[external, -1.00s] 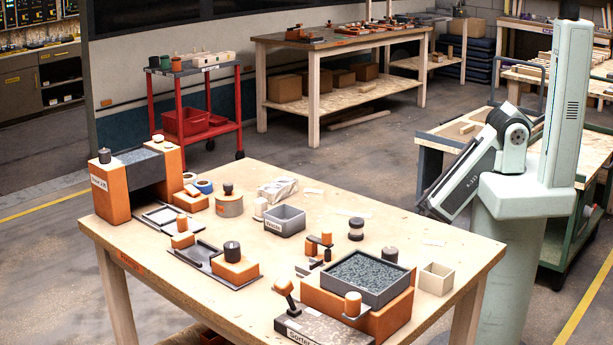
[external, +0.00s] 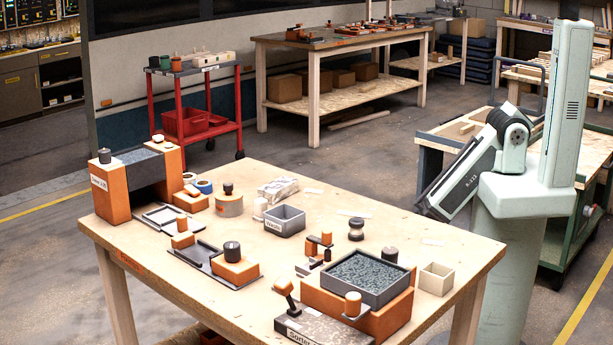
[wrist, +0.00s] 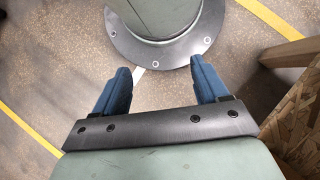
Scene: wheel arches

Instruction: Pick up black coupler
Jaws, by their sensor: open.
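No label in view names the black coupler, so I cannot tell for certain which part it is. A dark waisted, spool-like part (external: 356,230) stands upright on the table behind the grey-filled tray. Other black knobs sit on orange blocks, such as one at the table's middle (external: 232,250). My gripper (wrist: 160,78) shows in the wrist view with two blue fingers apart and nothing between them. It is over the floor by my base, away from the table parts. In the external view my gripper is not clearly visible.
The wooden table (external: 440,235) carries an orange box with a grey-filled tray (external: 330,300), a small grey bin (external: 285,221), a pale open box (external: 436,279) and an orange arch (external: 110,195). A table edge (wrist: 295,125) shows at right in the wrist view.

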